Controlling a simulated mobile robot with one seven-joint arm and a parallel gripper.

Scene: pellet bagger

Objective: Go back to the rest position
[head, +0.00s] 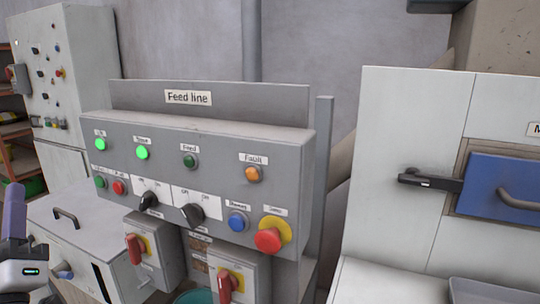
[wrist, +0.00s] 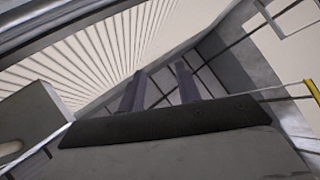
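My gripper (wrist: 160,84) shows in the wrist view as two dark, purple-grey fingers standing apart with nothing between them. It is open and points up toward a pale ribbed surface (wrist: 90,55) and grey beams. In the head view, part of my arm shows at the lower left edge, with a purple upright piece and a small green light. It is in front of the left cabinet and apart from the panel. The "Feed line" panel (head: 120,128) fills the middle, with two green lamps lit at its upper left.
The panel's red mushroom button (head: 268,240) is at its lower right, with two red-handled switches (head: 134,249) below. A white cabinet with a blue door (head: 495,185) stands at right. A grey cabinet (head: 70,85) and a low box with a handle (head: 85,235) are at left.

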